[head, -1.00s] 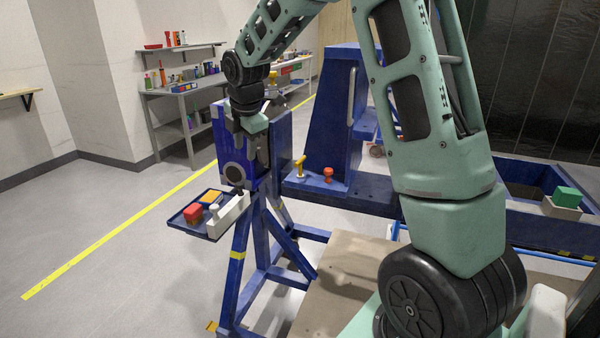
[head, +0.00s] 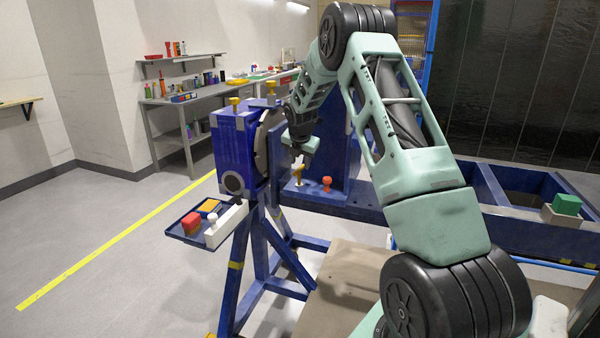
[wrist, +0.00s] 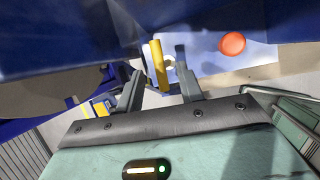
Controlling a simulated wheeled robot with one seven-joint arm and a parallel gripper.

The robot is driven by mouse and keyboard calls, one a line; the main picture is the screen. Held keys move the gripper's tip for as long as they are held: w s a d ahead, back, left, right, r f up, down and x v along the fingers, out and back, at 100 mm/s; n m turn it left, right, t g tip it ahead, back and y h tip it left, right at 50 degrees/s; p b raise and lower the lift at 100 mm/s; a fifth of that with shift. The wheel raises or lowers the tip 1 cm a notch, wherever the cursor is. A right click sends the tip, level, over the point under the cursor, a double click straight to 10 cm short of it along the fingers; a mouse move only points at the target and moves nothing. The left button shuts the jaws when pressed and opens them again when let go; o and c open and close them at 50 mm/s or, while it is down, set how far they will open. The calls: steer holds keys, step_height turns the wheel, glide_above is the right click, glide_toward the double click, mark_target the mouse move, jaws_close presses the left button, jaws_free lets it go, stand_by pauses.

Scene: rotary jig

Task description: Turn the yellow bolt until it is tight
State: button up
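A yellow bolt with a bar-like head (head: 298,173) stands on the blue bench ledge, left of a round red-orange knob (head: 326,183). In the wrist view the yellow bar (wrist: 160,66) shows around the tips of my fingers, nearer the left of the gap's middle. My gripper (head: 303,160) is just above the yellow bolt. In the wrist view its two fingers (wrist: 160,82) are spread apart, with a visible gap. I cannot tell whether either finger touches the bolt. The red knob (wrist: 232,44) is outside the right finger.
A blue box on a stand (head: 230,150) has yellow knobs (head: 234,102) on top and a round plate (head: 263,150) at its side, close left of my gripper. A small tray (head: 184,232) with coloured blocks hangs in front. A blue upright rises behind my gripper.

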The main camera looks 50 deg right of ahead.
mark_target(300, 168)
steer(key=p+x, duration=0.1)
steer(key=x, duration=0.6)
jaws_close()
